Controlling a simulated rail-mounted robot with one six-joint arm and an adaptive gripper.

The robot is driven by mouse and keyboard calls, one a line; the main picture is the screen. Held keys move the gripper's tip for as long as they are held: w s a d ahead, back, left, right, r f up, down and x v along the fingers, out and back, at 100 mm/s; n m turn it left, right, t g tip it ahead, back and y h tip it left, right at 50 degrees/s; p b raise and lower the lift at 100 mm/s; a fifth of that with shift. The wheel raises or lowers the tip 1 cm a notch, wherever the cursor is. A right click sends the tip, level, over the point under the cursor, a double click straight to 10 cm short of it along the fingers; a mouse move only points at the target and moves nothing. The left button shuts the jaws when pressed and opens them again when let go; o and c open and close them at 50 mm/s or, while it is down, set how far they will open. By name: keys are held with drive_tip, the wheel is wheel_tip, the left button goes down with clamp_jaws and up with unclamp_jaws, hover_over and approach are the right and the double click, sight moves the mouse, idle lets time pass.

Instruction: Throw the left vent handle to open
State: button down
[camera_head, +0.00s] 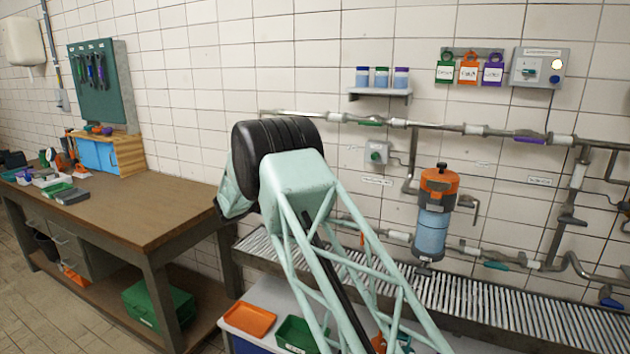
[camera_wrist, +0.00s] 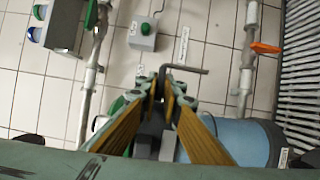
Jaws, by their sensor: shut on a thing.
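My gripper (camera_wrist: 167,85) is in the wrist view, with tan-padded fingers brought close together. It is shut on a dark grey bent bar (camera_wrist: 192,69), which I take to be the left vent handle. One arm of the bar sticks out to the right past the fingertips; the part between the fingers is mostly hidden. The blue canister (camera_wrist: 240,138) is at lower right behind the fingers. In the head view the canister (camera_head: 432,232) has an orange and black top and stands against the wall pipes. My own arm fills the middle there, and I cannot make out the fingers.
A grey box with a green button (camera_wrist: 143,32) is on the wall near the fingertips. An upper pipe (camera_head: 455,129) and a lower pipe with an orange handle (camera_wrist: 265,47) run along the wall. A slatted grate (camera_head: 480,300) lies below. A workbench (camera_head: 120,205) stands at left.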

drive_tip(key=c, duration=2.8)
unclamp_jaws()
drive_tip(key=shift+v, duration=6)
drive_tip(key=shift+r, duration=0.1)
